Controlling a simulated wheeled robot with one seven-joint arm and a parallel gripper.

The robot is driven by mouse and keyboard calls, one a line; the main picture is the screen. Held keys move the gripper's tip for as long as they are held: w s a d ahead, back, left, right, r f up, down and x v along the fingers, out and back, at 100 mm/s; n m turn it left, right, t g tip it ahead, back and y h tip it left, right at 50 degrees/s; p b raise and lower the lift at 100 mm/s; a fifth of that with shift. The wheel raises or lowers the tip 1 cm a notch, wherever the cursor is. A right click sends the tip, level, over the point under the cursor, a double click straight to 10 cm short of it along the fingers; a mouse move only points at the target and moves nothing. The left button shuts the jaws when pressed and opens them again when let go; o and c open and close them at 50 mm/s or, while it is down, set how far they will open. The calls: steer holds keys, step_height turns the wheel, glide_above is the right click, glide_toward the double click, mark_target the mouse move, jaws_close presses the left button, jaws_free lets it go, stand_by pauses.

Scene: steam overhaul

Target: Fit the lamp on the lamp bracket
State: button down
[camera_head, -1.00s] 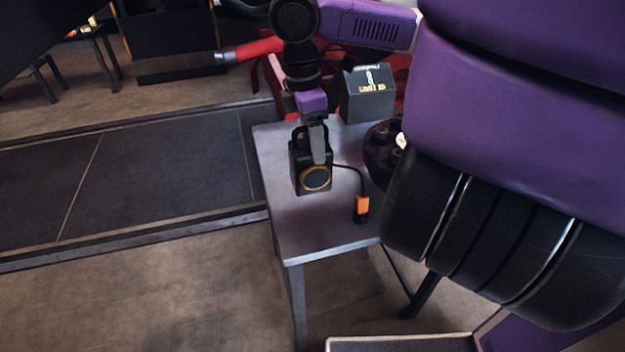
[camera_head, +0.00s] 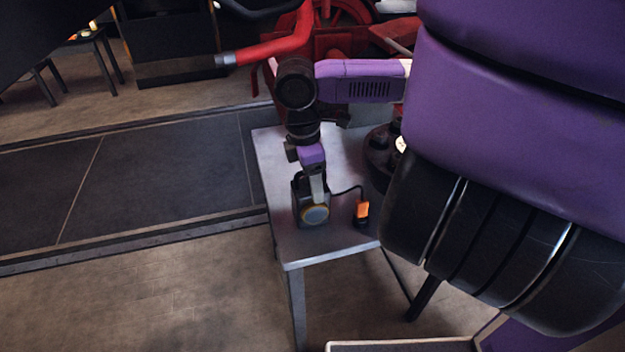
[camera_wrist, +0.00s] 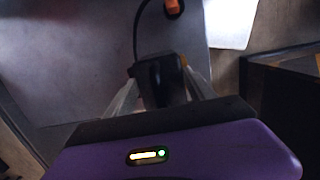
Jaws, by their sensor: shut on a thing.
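In the wrist view the dark lamp (camera_wrist: 158,72) sits between the two pale fingers. It is over the front part of the grey metal table (camera_head: 300,247); I cannot tell whether it touches the top. A black cable runs from it to an orange-and-black piece (camera_head: 361,212) on the table. I cannot make out the lamp bracket.
A dark round part with knobs (camera_head: 380,150) stands at the table's right side. Red machinery (camera_head: 345,38) and a red pipe (camera_head: 265,48) lie behind. A dark, rail-edged floor strip (camera_head: 150,175) is left of the table. The front left floor is clear.

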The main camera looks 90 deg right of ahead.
steer(key=shift+f, duration=0.15)
steer(key=shift+c, duration=1.6)
jaws_free()
steer(key=shift+f+b, duration=0.15)
steer(key=shift+b, duration=0.25)
